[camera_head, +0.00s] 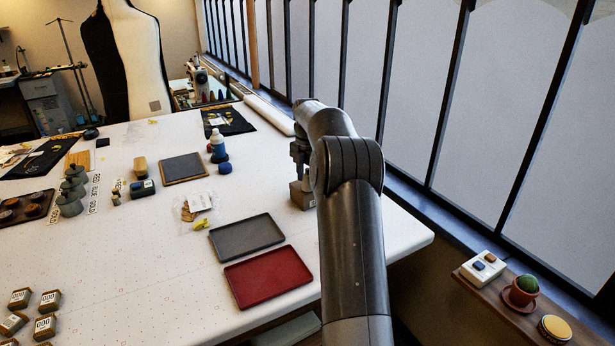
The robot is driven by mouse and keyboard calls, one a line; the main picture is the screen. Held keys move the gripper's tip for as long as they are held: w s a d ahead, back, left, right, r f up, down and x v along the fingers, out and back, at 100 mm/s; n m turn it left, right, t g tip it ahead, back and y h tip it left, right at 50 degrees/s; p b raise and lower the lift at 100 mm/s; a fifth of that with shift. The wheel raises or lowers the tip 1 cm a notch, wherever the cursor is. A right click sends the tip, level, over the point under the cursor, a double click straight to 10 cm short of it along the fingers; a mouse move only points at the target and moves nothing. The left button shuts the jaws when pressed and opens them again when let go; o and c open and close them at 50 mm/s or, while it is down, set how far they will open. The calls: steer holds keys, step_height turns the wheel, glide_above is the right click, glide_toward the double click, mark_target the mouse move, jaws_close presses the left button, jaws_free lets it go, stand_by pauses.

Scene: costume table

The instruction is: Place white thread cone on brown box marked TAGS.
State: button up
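My gripper (298,160) points down near the right edge of the white table, partly hidden by my own arm. Its fingers are too small and covered to show whether they are open or shut, or whether they hold anything. A brown box (301,197) stands on the table directly below it, partly behind my arm; no TAGS lettering is readable. A white cone-like or bottle-like thing (217,138) with a dark blue lower part stands farther back, left of my gripper. I cannot tell whether it is the white thread cone.
A grey tray (246,236) and a red tray (268,277) lie left of my arm. A windowed wall (470,130) runs along the right. The table's front-left middle is mostly clear.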

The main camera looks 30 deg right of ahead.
steer(key=shift+o, duration=0.6)
step_height(320, 180, up, 11)
steer(key=shift+r, duration=0.1)
steer(key=shift+a+r, duration=0.1)
steer(key=shift+r, duration=0.5)
steer(key=s+a+r+m+t, duration=0.1)
steer(key=s+a+r+m, duration=0.2)
steer(key=s+a, duration=0.3)
steer(key=s+a+r+m+t+h, duration=0.1)
steer(key=s+a+r+m, duration=0.2)
steer(key=s+a, duration=0.25)
steer(key=s+a+r+m+t, duration=0.1)
steer(key=s+a+r+m, duration=0.3)
steer(key=a, duration=0.3)
steer(key=s+a+f+m+t, duration=0.1)
steer(key=s+a+f+m, duration=0.2)
steer(key=s, duration=0.5)
steer(key=s+a+f+m, duration=0.2)
steer(key=s+f+m, duration=0.2)
steer(key=s, duration=0.5)
steer(key=s+a+f+m+t+y, duration=0.1)
steer(key=s+a+f+m, duration=0.2)
steer(key=s+f, duration=0.4)
steer(key=shift+s+a+f+m+t, duration=0.15)
steer(key=shift+s+a+m+t, duration=0.3)
steer(key=shift+s, duration=0.3)
